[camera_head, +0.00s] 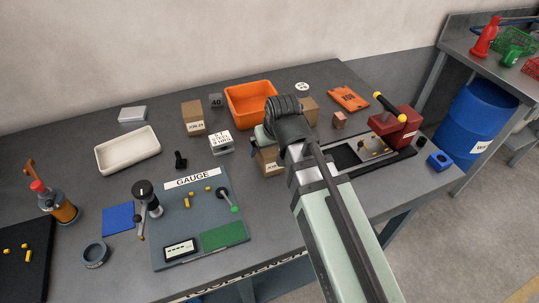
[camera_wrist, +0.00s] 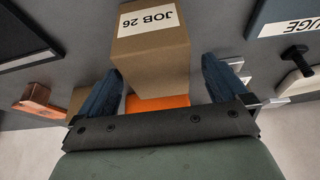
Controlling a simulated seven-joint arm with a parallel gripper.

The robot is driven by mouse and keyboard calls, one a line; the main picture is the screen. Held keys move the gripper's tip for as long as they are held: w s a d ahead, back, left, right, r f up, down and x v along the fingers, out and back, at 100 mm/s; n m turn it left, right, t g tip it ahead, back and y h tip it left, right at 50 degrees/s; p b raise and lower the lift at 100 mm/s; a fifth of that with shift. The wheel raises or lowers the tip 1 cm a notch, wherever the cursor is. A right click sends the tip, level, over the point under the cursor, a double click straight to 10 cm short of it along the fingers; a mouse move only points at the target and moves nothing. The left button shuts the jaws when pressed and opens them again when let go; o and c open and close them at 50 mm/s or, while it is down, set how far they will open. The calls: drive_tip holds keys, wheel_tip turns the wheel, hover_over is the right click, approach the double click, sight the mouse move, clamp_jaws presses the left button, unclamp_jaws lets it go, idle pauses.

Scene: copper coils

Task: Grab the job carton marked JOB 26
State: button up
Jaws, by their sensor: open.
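The brown carton marked JOB 26 (camera_wrist: 152,60) fills the upper middle of the wrist view, its label upside down. In the head view a carton (camera_head: 268,163) stands below my gripper, partly hidden by it. My gripper (camera_wrist: 163,75) is open, with one dark blue finger on each side of the carton in the wrist view. Gaps show between the carton and both fingers, so it is not gripped. My gripper (camera_head: 264,136) is largely hidden behind my wrist in the head view.
Another labelled carton (camera_head: 193,119) stands at the back left, and a third (camera_head: 308,110) is partly hidden behind my wrist. An orange bin (camera_head: 238,107) is behind my gripper. A sign block (camera_head: 221,145) stands left. A gauge board (camera_head: 170,253) lies front left; a red-block fixture (camera_head: 398,125) is right.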

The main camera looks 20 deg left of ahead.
drive_tip(key=shift+x, duration=2.5)
drive_tip(key=shift+d, duration=0.2)
drive_tip(key=shift+c, duration=0.4)
drive_tip(key=c, duration=1.1)
